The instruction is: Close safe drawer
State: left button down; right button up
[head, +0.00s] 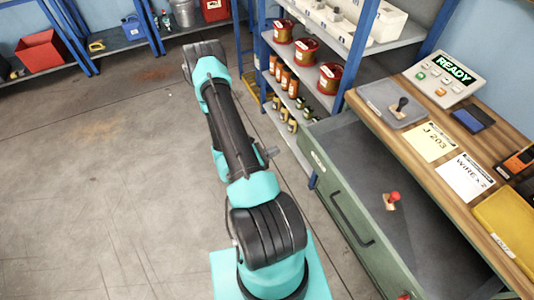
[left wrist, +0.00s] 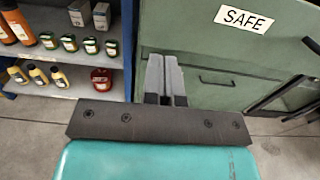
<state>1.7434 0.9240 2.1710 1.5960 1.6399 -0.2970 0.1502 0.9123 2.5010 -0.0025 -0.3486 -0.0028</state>
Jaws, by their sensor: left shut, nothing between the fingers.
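The safe drawer (head: 345,215) is pulled out from the green bench, with a dark handle on its front. Its inside is dark and holds a small red-topped item (head: 392,201). In the left wrist view its green front (left wrist: 180,22) carries a SAFE label (left wrist: 245,18). My left gripper (head: 273,152) is shut and empty, left of the drawer front near its far end. In the left wrist view its fingers (left wrist: 165,72) point at the green furniture, left of the label. I cannot tell whether they touch it. My right gripper is not in view.
The blue shelf rack (head: 305,95) with spools and bottles stands close beyond my left gripper. The wooden bench top (head: 450,140) holds a READY panel (head: 446,78), papers and a yellow tray (head: 508,222). Open concrete floor (head: 90,190) lies to the left.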

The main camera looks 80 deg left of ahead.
aim_at(300, 141)
pick_arm(q)
jog(key=x, duration=0.9)
jog(key=shift+w, duration=0.1)
